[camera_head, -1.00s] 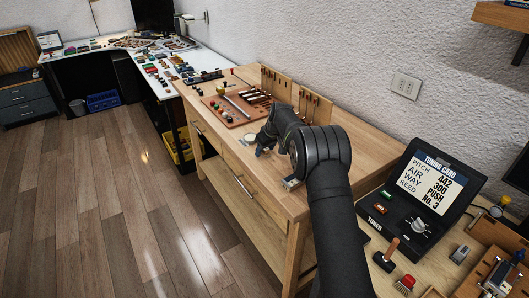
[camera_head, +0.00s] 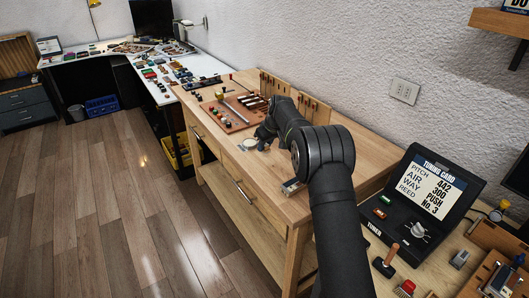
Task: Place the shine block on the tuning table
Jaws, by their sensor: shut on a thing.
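My gripper (camera_head: 264,140) is at the far end of my black arm, low over the wooden bench top (camera_head: 262,175). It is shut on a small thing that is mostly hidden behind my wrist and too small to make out. I cannot tell from this view whether that is the shine block. A pale round disc (camera_head: 249,144) lies on the bench just left of the gripper. A second table (camera_head: 452,277), at the lower right, carries the black tuner with its tuning card (camera_head: 430,188).
A brown tool board (camera_head: 222,119) lies farther back on the bench, with upright tool racks (camera_head: 312,112) along the wall. A small silver block (camera_head: 291,187) sits near the bench's front edge. A wood-handled brush (camera_head: 386,262) stands beside the tuner. Floor at left is clear.

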